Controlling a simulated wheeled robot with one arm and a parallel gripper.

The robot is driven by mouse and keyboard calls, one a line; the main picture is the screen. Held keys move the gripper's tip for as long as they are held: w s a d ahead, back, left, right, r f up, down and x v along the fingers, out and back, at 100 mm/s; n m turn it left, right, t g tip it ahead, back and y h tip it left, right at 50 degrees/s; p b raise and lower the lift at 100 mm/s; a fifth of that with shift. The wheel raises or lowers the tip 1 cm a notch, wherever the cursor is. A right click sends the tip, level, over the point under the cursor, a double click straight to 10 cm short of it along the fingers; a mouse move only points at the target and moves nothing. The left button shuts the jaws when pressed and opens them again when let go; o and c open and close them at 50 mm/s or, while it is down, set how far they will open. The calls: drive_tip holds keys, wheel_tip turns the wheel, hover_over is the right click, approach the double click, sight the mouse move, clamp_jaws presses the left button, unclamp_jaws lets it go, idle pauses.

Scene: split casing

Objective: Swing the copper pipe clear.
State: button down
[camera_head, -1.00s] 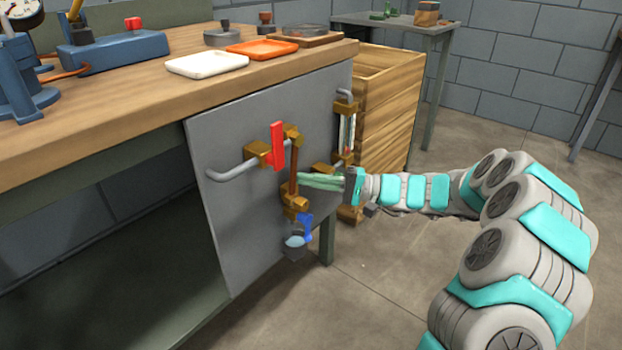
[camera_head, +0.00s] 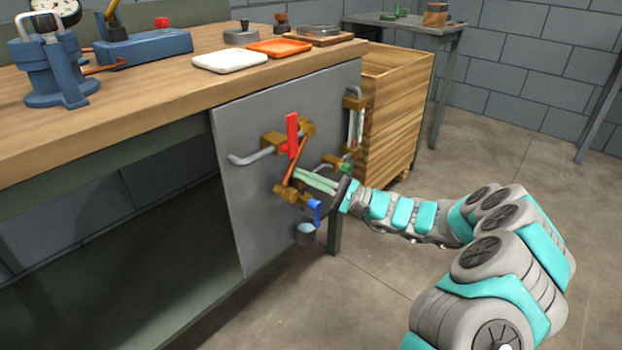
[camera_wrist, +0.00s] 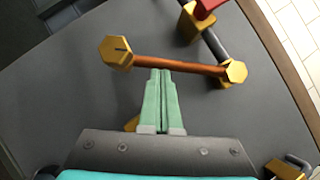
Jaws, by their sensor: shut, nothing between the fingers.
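The copper pipe (camera_head: 297,158) is on the grey panel, slanted, with its lower end toward the left. The wrist view shows the pipe (camera_wrist: 182,65) with a brass hex nut (camera_wrist: 115,52) at its left end and another hex nut (camera_wrist: 235,72) at its right end, by the red-handled valve. A brass fitting (camera_wrist: 130,123) is partly hidden behind my fingers, apart from the left nut. My gripper (camera_head: 299,173) is shut and empty. In the wrist view its green fingertips (camera_wrist: 160,73) are at the pipe's middle; they look in contact with its side.
The red-handled valve (camera_head: 292,135) is above the fingers. A blue-handled valve (camera_head: 315,208) and a small cup (camera_head: 305,234) are below them. A sight tube (camera_head: 355,123) is to the right. The workbench top (camera_head: 160,88) overhangs the panel.

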drive_tip(key=shift+s+a+r+b, duration=0.35)
drive_tip(key=shift+s+a+r, duration=0.05)
drive_tip(key=shift+s+a, duration=0.25)
idle(0.4)
